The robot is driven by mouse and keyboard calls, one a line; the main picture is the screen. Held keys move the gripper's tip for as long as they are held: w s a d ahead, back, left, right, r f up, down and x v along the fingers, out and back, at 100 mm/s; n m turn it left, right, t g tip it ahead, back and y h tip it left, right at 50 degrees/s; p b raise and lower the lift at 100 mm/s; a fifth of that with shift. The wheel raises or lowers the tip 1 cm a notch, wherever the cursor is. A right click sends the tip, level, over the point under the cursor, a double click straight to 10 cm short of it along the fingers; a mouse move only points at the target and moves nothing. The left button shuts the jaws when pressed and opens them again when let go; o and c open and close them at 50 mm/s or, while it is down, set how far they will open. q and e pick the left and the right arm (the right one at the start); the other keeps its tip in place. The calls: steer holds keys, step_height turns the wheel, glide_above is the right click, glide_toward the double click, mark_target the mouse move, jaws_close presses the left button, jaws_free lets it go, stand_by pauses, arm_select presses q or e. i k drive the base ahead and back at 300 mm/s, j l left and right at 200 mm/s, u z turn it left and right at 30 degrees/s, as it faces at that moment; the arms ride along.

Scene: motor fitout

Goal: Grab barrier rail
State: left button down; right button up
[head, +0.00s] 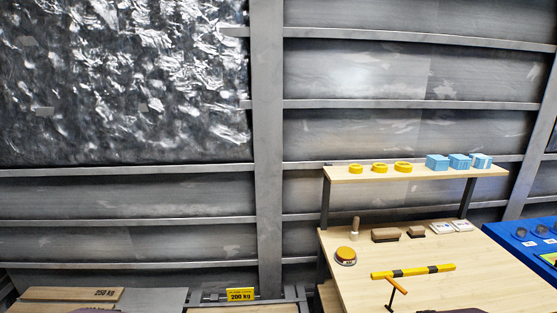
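The barrier rail is most likely the yellow-and-black striped bar (432,269) lying on the light wooden workbench (470,290) in the lower right of the head view. It lies roughly left to right, tilted slightly up to the right. An orange-handled tool (398,286) is just in front of it; I cannot tell whether they touch. Neither of my grippers can be made out. Only dark purple rounded shapes, perhaps parts of my arms, show at the bottom edge.
A raised shelf (345,174) at the bench's back holds yellow rings (356,169) and blue boxes (437,162). A round yellow-topped item (346,255) and brown blocks (386,235) lie behind the bar. A blue surface (520,240) is at right, wooden boards (70,294) at lower left.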

mark_target(443, 268)
steer(key=l+z, duration=0.3)
steer(key=i+l+z, duration=0.25)
steer(key=l+z, duration=0.3)
